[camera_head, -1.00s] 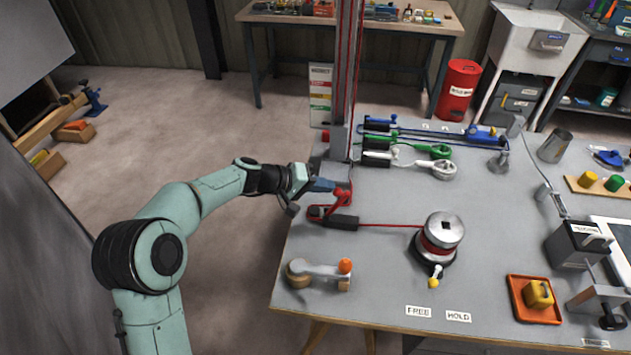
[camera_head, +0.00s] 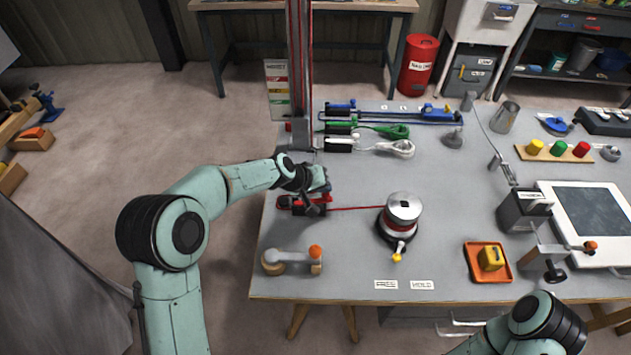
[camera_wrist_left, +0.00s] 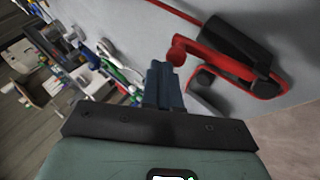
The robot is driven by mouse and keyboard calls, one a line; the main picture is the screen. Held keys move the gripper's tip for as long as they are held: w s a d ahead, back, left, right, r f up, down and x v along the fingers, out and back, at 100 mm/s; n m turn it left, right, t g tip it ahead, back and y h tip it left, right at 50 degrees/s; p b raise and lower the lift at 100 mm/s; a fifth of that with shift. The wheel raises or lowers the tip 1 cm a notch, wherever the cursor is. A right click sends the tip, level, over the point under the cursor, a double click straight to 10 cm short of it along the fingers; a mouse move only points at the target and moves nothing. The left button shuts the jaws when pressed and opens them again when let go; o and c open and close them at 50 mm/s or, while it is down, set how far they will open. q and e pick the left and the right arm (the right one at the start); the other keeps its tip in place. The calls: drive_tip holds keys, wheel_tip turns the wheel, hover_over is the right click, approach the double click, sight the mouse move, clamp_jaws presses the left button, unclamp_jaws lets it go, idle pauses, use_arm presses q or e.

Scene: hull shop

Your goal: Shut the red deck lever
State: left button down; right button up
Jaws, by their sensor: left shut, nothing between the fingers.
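The red deck lever (camera_head: 285,203) with its black body sits near the left edge of the grey table. In the left wrist view the red lever (camera_wrist_left: 232,70) runs beside the black body (camera_wrist_left: 237,47), its rounded red end near my fingertips. My left gripper (camera_head: 322,192) is shut and empty, over the lever in the head view and hiding part of it. In the left wrist view its blue-grey fingers (camera_wrist_left: 163,80) are close to the red end; I cannot tell whether they touch. My right gripper is out of view.
A red line leads right to a silver winch (camera_head: 403,210). Green (camera_head: 392,131) and white (camera_head: 402,149) levers lie behind. A mast (camera_head: 299,80) stands close behind my gripper. An orange-knobbed lever (camera_head: 292,260) lies in front. My right arm shows at lower right.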

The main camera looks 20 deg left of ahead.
sight(330, 199)
use_arm(q)
drive_tip(key=shift+w+d+f+b, duration=0.15)
drive_tip(key=shift+d+f+b, duration=0.15)
drive_tip(key=shift+d+f, duration=0.35)
drive_tip(key=shift+w+d+f+b, duration=0.1)
drive_tip(key=shift+d+f+b, duration=0.3)
drive_tip(key=shift+f, duration=0.3)
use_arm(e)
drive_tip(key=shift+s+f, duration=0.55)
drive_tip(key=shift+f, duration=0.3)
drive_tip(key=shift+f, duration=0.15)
